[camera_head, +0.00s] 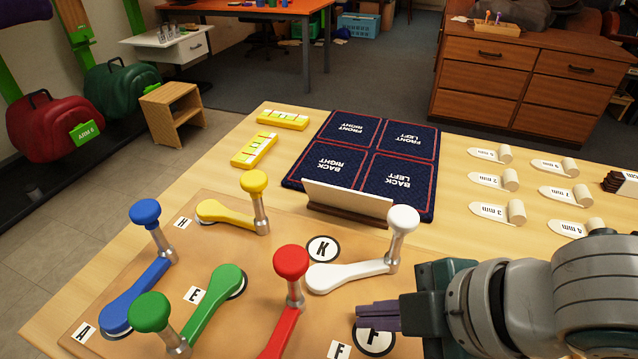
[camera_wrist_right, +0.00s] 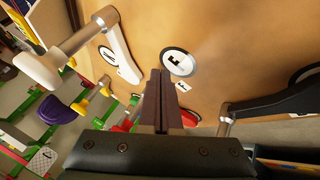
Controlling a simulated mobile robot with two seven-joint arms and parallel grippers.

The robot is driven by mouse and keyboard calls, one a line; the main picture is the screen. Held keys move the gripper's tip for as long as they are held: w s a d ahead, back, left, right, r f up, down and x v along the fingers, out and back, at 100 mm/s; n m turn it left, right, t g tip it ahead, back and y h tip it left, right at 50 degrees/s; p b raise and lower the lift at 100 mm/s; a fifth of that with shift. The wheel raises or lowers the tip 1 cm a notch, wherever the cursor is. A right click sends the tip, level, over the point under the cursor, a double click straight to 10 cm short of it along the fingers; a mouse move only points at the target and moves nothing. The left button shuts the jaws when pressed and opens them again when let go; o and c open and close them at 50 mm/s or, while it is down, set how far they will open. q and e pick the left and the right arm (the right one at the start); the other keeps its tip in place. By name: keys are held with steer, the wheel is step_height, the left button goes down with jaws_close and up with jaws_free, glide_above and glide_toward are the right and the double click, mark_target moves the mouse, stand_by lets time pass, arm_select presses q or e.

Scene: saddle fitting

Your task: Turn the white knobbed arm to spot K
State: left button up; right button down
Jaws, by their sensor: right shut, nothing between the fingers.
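The white knobbed arm (camera_head: 345,275) lies on the brown board with its broad end just below spot K (camera_head: 322,249), a round white mark. Its post and white knob (camera_head: 403,219) stand at its right end. My right gripper (camera_head: 366,314) is shut and empty, below and apart from the white arm, near a round mark (camera_head: 373,341) lettered F. In the right wrist view the shut fingers (camera_wrist_right: 158,85) point toward the board, with the white arm (camera_wrist_right: 115,45) and its knob (camera_wrist_right: 40,74) to their left. My left gripper is not in view.
Blue (camera_head: 145,285), yellow (camera_head: 225,213), green (camera_head: 212,308) and red (camera_head: 291,264) knobbed arms crowd the board's left and middle. A black arm (camera_wrist_right: 275,105) shows right in the wrist view. A blank white card in a holder (camera_head: 347,200) stands behind the white arm.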

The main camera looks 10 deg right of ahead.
mark_target(340, 267)
steer(key=w, duration=0.2)
steer(key=shift+w, duration=1.05)
steer(key=shift+w+a+m+t+h+p, duration=0.3)
steer(key=shift+w+m+h+p, duration=0.15)
steer(key=shift+m+p, duration=0.6)
steer(key=shift+w+a+m+h+p, duration=0.15)
steer(key=shift+w+m+h+p, duration=0.15)
steer(key=shift+m+h+p, duration=0.2)
steer(key=shift+w+a+m+t+h+p, duration=0.1)
steer(key=shift+w+m+t+h+p, duration=0.35)
steer(key=shift+m, duration=0.6)
steer(key=shift+w, duration=0.55)
